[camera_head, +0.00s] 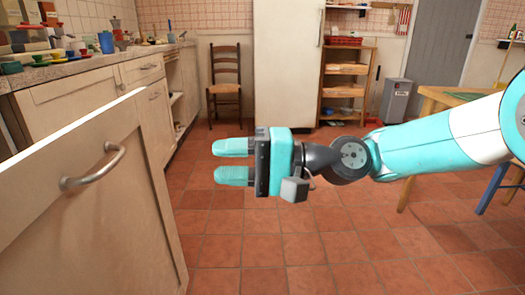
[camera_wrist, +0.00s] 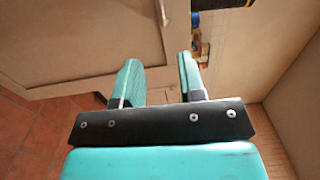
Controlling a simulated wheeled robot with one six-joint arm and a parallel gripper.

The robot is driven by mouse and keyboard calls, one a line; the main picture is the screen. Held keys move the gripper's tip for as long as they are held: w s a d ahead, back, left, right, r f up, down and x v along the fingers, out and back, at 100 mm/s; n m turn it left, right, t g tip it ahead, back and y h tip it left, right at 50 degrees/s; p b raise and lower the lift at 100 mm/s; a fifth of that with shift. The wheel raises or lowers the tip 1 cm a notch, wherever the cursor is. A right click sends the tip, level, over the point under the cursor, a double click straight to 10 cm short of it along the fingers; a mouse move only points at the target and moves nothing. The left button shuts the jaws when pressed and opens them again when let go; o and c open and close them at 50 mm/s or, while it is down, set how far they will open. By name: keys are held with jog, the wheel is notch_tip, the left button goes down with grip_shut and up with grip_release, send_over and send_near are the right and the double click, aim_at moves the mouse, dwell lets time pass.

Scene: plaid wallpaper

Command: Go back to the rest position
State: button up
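My gripper (camera_head: 214,162) is stretched out to the left in the middle of the head view, above the tiled floor. Its two turquoise fingers are apart with nothing between them. They also show in the wrist view (camera_wrist: 160,78), with a gap between them. The fingertips are apart from the cabinet door (camera_head: 60,230) at the left, which stands open with a metal handle (camera_head: 95,168). A pale cabinet front (camera_wrist: 90,45) shows beyond the fingers in the wrist view.
A counter (camera_head: 90,65) with dishes and cups runs along the left. A wooden chair (camera_head: 225,85), a white fridge (camera_head: 285,65) and a shelf unit (camera_head: 345,70) stand at the back. A wooden table (camera_head: 435,95) is at the right. The tiled floor (camera_head: 300,245) is clear.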

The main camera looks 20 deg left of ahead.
jog(key=d+n+t+h, duration=0.2)
jog(key=d+t+h, duration=0.4)
jog(key=d, duration=1)
jog(key=s+d+f+t+h, duration=0.1)
jog(key=s+d+f+h, duration=0.2)
jog(key=s+d, duration=0.5)
jog(key=s+d+f+t+h, duration=0.1)
jog(key=s+d+f+h, duration=0.2)
jog(key=d, duration=0.9)
notch_tip(320, 180, up, 36)
jog(key=p, duration=3.6)
jog(key=shift+w+a+r, duration=0.15)
jog(key=shift+a, duration=0.15)
jog(key=shift+a, duration=0.1)
